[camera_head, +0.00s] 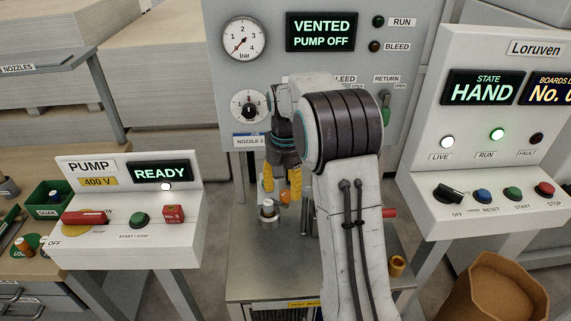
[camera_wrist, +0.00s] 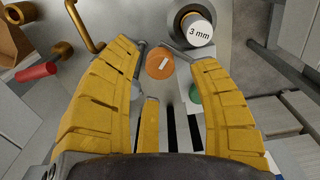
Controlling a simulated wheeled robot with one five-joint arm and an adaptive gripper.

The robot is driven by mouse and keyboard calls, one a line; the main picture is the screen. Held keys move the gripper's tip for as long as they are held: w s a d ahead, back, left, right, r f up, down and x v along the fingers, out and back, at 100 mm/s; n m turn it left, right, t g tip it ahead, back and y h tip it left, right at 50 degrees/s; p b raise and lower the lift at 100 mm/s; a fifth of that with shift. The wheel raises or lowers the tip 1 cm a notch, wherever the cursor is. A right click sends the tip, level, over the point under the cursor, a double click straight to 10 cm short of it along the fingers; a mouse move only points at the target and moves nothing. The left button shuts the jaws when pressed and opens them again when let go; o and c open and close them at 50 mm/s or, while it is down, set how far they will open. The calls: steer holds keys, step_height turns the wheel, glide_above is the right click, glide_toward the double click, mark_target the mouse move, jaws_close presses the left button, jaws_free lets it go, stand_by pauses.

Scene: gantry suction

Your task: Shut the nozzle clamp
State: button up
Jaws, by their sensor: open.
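An orange round knob with a small white mark (camera_wrist: 160,63), which looks like the end of the nozzle clamp's lever, shows between my fingertips in the wrist view. In the head view the orange knob (camera_head: 285,197) is just below my yellow fingers. My gripper (camera_wrist: 166,56) is open, with a finger on either side of the knob; I cannot tell whether either touches it. It also shows in the head view (camera_head: 281,184), pointing down over the bench. A nozzle marked "3 mm" (camera_wrist: 197,30) stands beside the knob, and also in the head view (camera_head: 267,207). The rest of the clamp is mostly hidden.
A red handle (camera_head: 389,213) and a brass cup (camera_head: 397,265) are at the bench's right side. The panel display (camera_head: 320,31) reads "VENTED PUMP OFF". Consoles flank the bench (camera_head: 255,270).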

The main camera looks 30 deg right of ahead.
step_height(320, 180, up, 9)
stand_by(0.4)
steer(key=n+p, duration=0.1)
steer(key=n, duration=1.1)
glide_above(285, 193)
steer(key=f, duration=0.2)
steer(key=s+f, duration=0.1)
steer(key=f, duration=0.1)
steer(key=shift+f, duration=0.3)
steer(key=n, duration=0.2)
steer(key=w+n, duration=0.1)
steer(key=n, duration=0.1)
steer(key=shift+f+n, duration=0.1)
steer(key=shift+n, duration=0.8)
steer(key=shift+f+p, duration=0.45)
steer(key=shift+f, duration=3.1)
